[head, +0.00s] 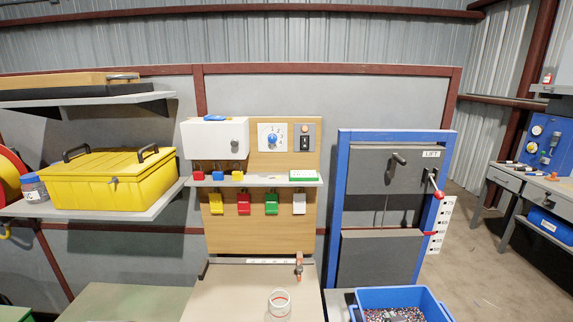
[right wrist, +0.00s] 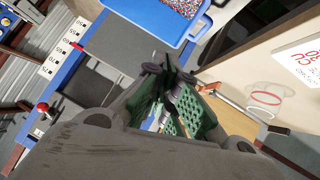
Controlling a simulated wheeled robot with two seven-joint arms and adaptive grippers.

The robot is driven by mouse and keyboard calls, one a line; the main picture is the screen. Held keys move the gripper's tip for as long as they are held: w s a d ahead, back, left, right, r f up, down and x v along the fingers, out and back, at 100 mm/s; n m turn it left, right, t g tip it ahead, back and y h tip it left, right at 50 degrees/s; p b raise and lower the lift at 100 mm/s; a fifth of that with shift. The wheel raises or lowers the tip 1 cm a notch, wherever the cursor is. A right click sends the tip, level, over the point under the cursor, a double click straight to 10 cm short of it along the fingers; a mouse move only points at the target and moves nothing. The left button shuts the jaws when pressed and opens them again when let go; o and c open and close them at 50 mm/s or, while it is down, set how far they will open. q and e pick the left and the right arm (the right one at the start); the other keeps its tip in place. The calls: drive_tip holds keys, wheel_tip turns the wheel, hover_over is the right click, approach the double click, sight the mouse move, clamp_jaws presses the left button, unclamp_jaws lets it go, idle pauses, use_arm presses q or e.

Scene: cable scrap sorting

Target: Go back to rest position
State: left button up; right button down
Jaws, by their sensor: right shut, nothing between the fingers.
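My right gripper (right wrist: 170,78) shows only in the right wrist view, large in the middle. Its dark fingers with green pads are shut, with nothing held between them. Past its tips, the blue bin (right wrist: 165,20) of mixed granules and the bench lie in the background. Neither gripper shows in the head view, and my left gripper is in no view.
A bench top (head: 240,297) carries a clear jar (head: 280,304). A yellow case (head: 110,180) sits on the left shelf.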

drive_tip(key=s+a+f+g+y, duration=0.2)
drive_tip(key=s+a+f+g, duration=0.15)
drive_tip(key=s, duration=0.45)
drive_tip(key=s+a+f+g+y, duration=0.1)
drive_tip(key=s+a+f+g, duration=0.2)
drive_tip(key=s, duration=0.6)
wheel_tip(320, 180, down, 34)
drive_tip(key=s+d+n+g, duration=0.1)
drive_tip(key=s, duration=0.1)
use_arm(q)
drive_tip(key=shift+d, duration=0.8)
use_arm(e)
drive_tip(key=s+d+f, duration=0.2)
drive_tip(key=s+f, duration=0.8)
drive_tip(key=s, duration=0.1)
drive_tip(key=s+d+f+g, duration=0.1)
drive_tip(key=s+d+f, duration=0.1)
drive_tip(key=s+f, duration=0.8)
drive_tip(key=shift+s+d, duration=0.3)
drive_tip(key=shift+s, duration=0.45)
